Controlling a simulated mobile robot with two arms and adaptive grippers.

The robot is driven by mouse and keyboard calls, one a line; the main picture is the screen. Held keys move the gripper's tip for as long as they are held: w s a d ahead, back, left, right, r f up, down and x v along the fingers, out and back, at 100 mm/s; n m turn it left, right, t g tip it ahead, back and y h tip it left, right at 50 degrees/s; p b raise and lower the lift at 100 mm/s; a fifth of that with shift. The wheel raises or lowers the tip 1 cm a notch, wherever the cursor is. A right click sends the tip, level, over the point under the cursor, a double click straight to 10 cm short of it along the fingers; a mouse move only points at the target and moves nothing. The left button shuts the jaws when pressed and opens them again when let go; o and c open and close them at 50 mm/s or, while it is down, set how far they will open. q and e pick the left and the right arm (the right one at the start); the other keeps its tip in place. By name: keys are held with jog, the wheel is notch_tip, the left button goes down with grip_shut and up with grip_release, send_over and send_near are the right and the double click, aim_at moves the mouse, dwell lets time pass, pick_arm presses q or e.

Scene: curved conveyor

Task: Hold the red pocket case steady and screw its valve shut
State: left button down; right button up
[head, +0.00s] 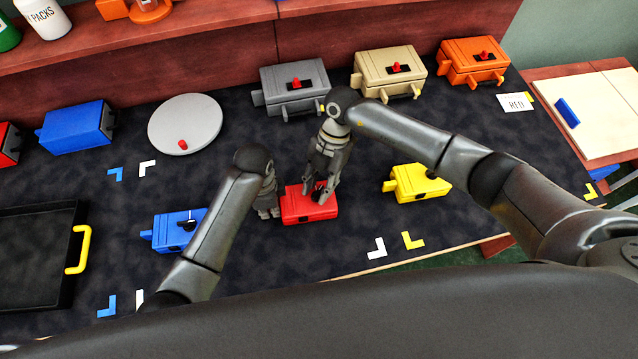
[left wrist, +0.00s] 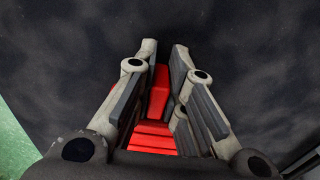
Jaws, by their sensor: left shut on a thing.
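The red pocket case (head: 300,213) lies on the dark mat near the front, in the middle of the head view. My left gripper (head: 269,208) is at its left end, shut on its narrow red tab. In the left wrist view the red tab (left wrist: 158,88) lies between the two fingers of the left gripper (left wrist: 164,50), with the case body closer to the camera. My right gripper (head: 322,194) points down onto the top of the case, where its fingers hide the valve. I cannot tell whether those fingers are closed on the valve.
A yellow case (head: 420,184) lies to the right, a small blue case (head: 170,234) to the left. Grey (head: 295,83), tan (head: 391,70) and orange (head: 474,60) cases and a round grey plate (head: 190,112) stand behind. A black tray (head: 72,240) is at far left.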

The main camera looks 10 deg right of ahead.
grip_shut()
jog(key=n, duration=0.2)
jog(key=n+h, duration=0.1)
jog(key=n, duration=0.1)
jog(key=shift+w+a+r+g, duration=0.1)
jog(key=shift+w+a+g, duration=0.1)
jog(key=shift+g, duration=0.2)
jog(key=shift+a+n+h, duration=0.2)
jog(key=shift+n+h, duration=0.7)
jog(key=shift+n, duration=1.2)
pick_arm(q)
jog(key=shift+d, duration=0.1)
pick_arm(e)
grip_release()
jog(key=shift+d, duration=0.1)
